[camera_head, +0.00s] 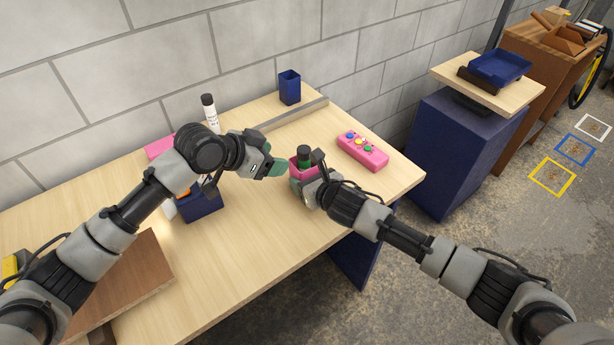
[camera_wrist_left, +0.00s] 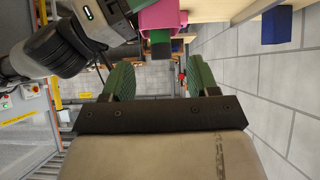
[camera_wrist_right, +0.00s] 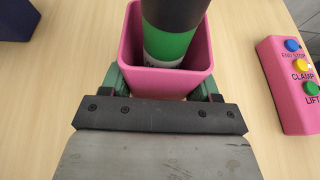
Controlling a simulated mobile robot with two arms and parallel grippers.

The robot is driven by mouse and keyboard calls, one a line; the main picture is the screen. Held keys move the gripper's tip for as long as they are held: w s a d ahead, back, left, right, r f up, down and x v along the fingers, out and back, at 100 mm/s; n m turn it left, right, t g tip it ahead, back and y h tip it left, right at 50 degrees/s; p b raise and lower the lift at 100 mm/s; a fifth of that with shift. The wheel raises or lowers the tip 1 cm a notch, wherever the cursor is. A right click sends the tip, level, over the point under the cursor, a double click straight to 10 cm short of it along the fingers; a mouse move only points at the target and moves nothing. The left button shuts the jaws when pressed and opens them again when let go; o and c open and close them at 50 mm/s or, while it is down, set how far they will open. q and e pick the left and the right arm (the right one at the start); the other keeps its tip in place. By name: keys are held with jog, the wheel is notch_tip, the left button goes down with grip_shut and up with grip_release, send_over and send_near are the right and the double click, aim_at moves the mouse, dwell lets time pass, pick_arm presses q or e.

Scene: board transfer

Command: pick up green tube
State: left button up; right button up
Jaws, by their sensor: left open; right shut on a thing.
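The green tube (camera_head: 304,152) has a dark cap and a green band and stands inside a pink square cup. In the right wrist view the tube (camera_wrist_right: 168,45) sticks up out of the pink cup (camera_wrist_right: 185,83). My right gripper (camera_wrist_right: 165,88) is shut on the pink cup. My left gripper (camera_head: 279,168) is open and empty, just left of the cup and tube. In the left wrist view the tube end (camera_wrist_left: 160,50) and pink cup (camera_wrist_left: 163,17) show beyond the open left fingers (camera_wrist_left: 160,80). The tube's lower part is hidden in the cup.
A pink button box (camera_head: 363,151) lies to the right on the wooden table (camera_head: 265,235). A blue cup (camera_head: 289,88) and a white tube with a black cap (camera_head: 210,113) stand at the back. A blue box (camera_head: 201,205) sits under my left arm.

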aim_at(304, 149)
pick_arm(q)
jog(key=shift+o, duration=0.2)
jog(key=shift+w+d+n, duration=0.2)
jog(key=shift+n, duration=0.1)
jog(key=w+d+n+y, duration=0.1)
jog(key=d+n, duration=0.1)
jog(key=n, duration=0.1)
jog(key=w+d+r+n+g+y, duration=0.1)
jog(key=d+n, duration=0.1)
jog(key=n, duration=0.1)
jog(key=w+d+r+n+g+y, duration=0.1)
jog(key=d+n, duration=0.1)
jog(key=n, duration=0.1)
jog(key=shift+w+d+r+n, duration=0.15)
jog(key=shift+r+n, duration=0.05)
jog(key=shift+n, duration=0.1)
jog(key=s+d+r+n+y, duration=0.25)
jog(key=r+n+y, duration=0.25)
jog(key=n+y, duration=0.35)
jog(key=shift+n+g, duration=0.3)
jog(key=shift+n, duration=0.05)
jog(key=x, duration=0.7)
jog(key=d+x, duration=0.1)
jog(key=x, duration=0.3)
jog(key=shift+w+f, duration=0.1)
jog(key=shift+w, duration=0.3)
jog(key=shift+c, duration=0.2)
grip_shut()
